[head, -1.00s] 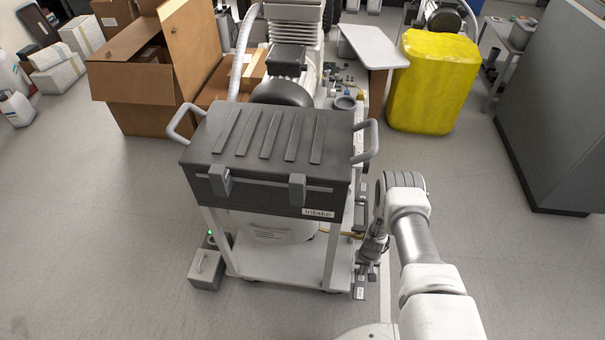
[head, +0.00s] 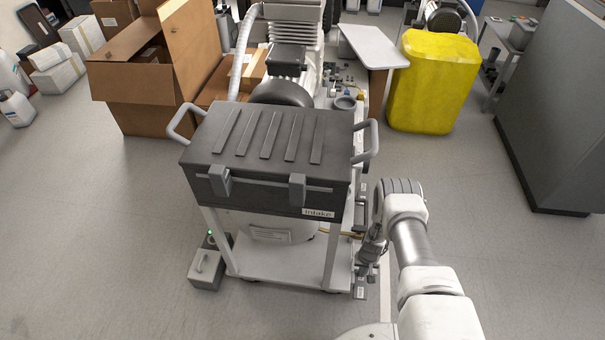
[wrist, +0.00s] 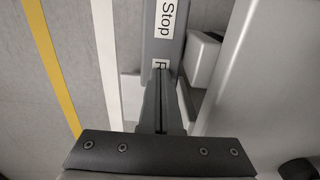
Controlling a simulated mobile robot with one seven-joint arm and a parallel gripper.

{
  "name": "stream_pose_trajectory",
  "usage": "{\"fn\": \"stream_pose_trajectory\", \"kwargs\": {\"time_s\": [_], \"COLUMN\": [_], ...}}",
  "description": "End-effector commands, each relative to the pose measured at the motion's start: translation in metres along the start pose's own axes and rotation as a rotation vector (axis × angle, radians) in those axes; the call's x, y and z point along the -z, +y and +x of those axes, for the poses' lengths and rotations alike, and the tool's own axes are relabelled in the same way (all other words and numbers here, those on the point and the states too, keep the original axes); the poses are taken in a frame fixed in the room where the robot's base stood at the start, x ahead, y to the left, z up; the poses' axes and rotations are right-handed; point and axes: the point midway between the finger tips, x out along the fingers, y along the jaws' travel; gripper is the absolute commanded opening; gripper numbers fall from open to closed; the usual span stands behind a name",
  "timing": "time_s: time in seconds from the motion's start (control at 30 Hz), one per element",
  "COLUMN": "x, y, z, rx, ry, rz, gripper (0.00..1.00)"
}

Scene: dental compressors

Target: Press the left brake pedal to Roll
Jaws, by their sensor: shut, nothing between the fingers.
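In the wrist view, a dark grey pedal bar (wrist: 164,45) carries a white "Stop" label (wrist: 175,17) and a second label (wrist: 160,64) of which only an "R" shows. My gripper (wrist: 163,80) is shut and empty, its fingers over the bar at the "R" label and hiding the rest of it. I cannot tell whether the fingertips touch the bar. In the head view, my gripper (head: 369,252) points down beside the right side of the cart. A small labelled pedal part (head: 360,290) shows low at the cart's front right corner.
The cart (head: 285,262) bears a dark grey box (head: 265,150) labelled "Intake", with a handle (head: 370,140) sticking out near my arm. A small grey box (head: 206,270) stands on the floor at left. Floor right of my arm is clear up to a grey cabinet (head: 555,110).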

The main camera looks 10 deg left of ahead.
Motion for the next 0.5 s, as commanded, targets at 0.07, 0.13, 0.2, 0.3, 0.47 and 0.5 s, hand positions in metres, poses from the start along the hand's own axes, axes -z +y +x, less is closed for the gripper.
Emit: {"fn": "stream_pose_trajectory", "kwargs": {"time_s": [0.07, 0.13, 0.2, 0.3, 0.47, 0.5], "x": [-0.001, -0.001, -0.001, -0.001, 0.000, 0.000], "y": [0.000, 0.000, 0.000, 0.000, 0.000, 0.000], "z": [0.002, 0.003, 0.004, 0.004, -0.003, -0.006], "rx": [0.000, 0.000, 0.000, 0.000, 0.000, 0.000], "ry": [-0.002, -0.002, -0.002, -0.001, 0.000, 0.000], "rz": [0.000, 0.000, -0.001, -0.001, 0.000, 0.000], "gripper": [0.00, 0.00, 0.00, 0.00, 0.00, 0.00]}}
